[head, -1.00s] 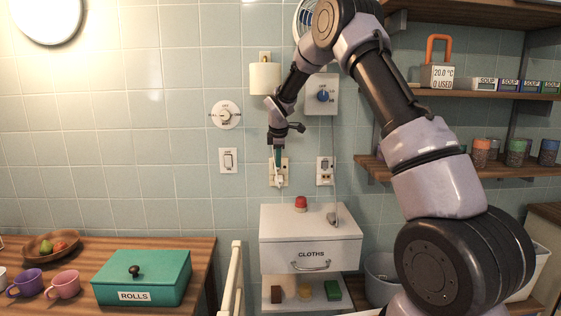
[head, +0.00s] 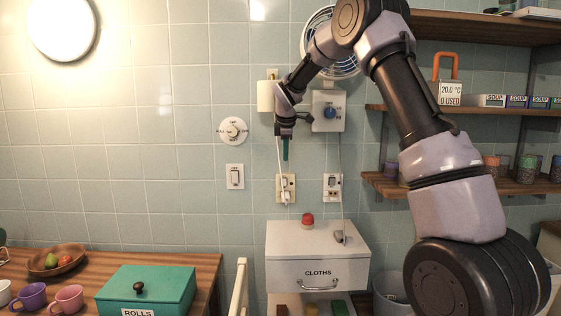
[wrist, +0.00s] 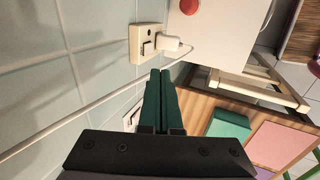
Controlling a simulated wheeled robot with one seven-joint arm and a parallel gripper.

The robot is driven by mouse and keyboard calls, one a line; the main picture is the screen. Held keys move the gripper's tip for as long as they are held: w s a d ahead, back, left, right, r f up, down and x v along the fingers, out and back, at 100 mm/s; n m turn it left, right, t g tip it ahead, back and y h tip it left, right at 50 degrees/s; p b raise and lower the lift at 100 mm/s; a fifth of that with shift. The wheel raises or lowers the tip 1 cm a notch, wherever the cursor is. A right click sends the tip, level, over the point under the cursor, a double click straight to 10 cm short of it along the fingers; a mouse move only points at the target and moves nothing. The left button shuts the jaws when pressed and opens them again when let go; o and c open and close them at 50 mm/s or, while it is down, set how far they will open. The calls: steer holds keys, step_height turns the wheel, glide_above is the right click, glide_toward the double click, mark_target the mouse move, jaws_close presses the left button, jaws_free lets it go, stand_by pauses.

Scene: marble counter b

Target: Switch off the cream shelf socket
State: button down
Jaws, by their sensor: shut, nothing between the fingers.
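The cream socket (head: 286,182) is on the tiled wall above the white cabinet, with a white plug (head: 286,198) in its lower part. In the wrist view the cream socket (wrist: 143,33) shows a small rocker beside the plug (wrist: 168,43); I cannot tell which way the rocker is tipped. My gripper (head: 285,158) points down, a little above the socket and apart from it. Its green fingers (wrist: 160,72) are shut and empty, their tips short of the socket in the wrist view.
A second, white socket (head: 333,186) is to the right. A wall switch (head: 235,176) and a round dial (head: 233,130) are to the left. A blue-knobbed control (head: 329,111) is beside my wrist. The white cabinet (head: 318,240) with a red button (head: 308,220) stands below.

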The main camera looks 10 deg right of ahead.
steer(key=s+d+r+m, duration=0.3)
steer(key=s+r, duration=0.1)
steer(key=s, duration=0.3)
steer(key=s+d+r+m+y, duration=0.1)
steer(key=s+d+r+m, duration=0.1)
steer(key=s+r+m, duration=0.4)
steer(key=s+d+r+m, duration=0.1)
steer(key=s+d+r, duration=0.2)
steer(key=s, duration=0.6)
steer(key=s+d+f+m+t, duration=0.1)
steer(key=s+m, duration=0.4)
steer(key=s, duration=0.5)
steer(key=s+d+f+m+t+y, duration=0.1)
steer(key=s+m, duration=0.5)
steer(key=s, duration=0.5)
steer(key=shift+s+d+f+y, duration=0.15)
steer(key=shift+s+f+y, duration=0.1)
steer(key=shift+f+y, duration=0.05)
